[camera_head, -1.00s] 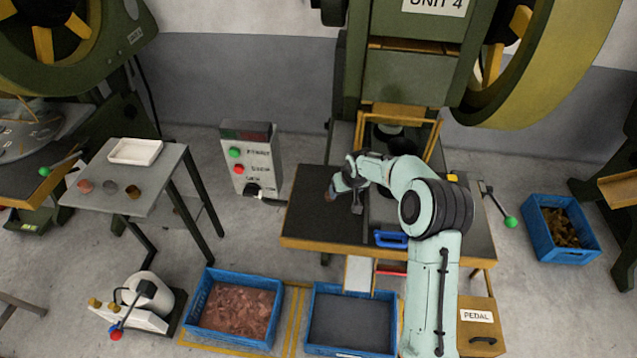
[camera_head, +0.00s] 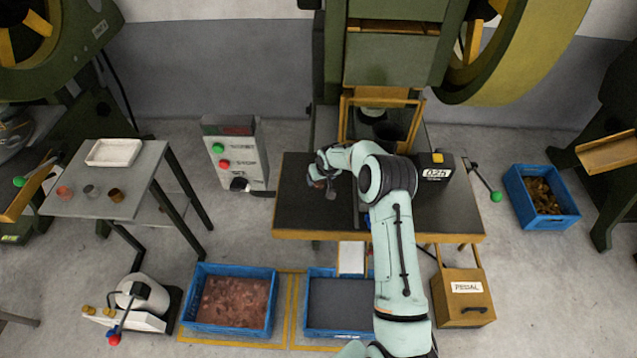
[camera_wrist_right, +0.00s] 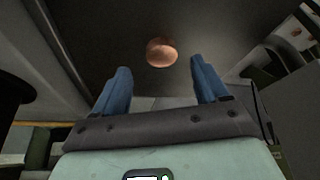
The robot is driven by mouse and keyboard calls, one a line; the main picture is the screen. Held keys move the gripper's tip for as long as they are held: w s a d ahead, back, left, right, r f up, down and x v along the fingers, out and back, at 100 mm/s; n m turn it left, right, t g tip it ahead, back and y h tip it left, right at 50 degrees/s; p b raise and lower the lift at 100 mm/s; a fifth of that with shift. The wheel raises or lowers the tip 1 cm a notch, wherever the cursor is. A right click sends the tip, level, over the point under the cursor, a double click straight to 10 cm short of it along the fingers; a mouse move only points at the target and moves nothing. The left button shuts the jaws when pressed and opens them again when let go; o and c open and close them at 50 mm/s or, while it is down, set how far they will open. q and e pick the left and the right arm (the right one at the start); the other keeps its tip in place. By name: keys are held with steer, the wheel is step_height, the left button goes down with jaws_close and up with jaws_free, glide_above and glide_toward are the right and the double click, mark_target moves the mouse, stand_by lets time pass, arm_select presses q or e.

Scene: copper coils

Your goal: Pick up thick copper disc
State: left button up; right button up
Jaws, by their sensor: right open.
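A thick round copper disc (camera_wrist_right: 161,51) lies on a dark table surface in the right wrist view. My right gripper (camera_wrist_right: 160,66) is open, with its two blue fingers apart on either side of the line to the disc. The disc is just beyond the fingertips, with nothing touching it. In the head view my right gripper (camera_head: 324,183) is low over the left part of the dark press table (camera_head: 300,215). A small reddish spot shows beside it, too small to identify surely. My left gripper is not in view.
A grey side table (camera_head: 140,170) at left bears a white tray (camera_head: 113,153) and small round pieces. Blue crates of copper scrap (camera_head: 232,300) and dark content (camera_head: 340,305) stand on the floor. A box reading 0.25 (camera_head: 434,168) is on the press table, right of my arm.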

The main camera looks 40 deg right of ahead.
mark_target(319, 186)
steer(key=p+x, duration=0.1)
steer(key=x, duration=0.3)
steer(key=shift+w+a+r, duration=0.1)
steer(key=shift+w+a, duration=0.05)
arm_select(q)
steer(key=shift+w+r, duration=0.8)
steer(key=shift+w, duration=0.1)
arm_select(e)
steer(key=c, duration=1.3)
steer(key=shift+o, duration=0.2)
steer(key=shift+r, duration=0.15)
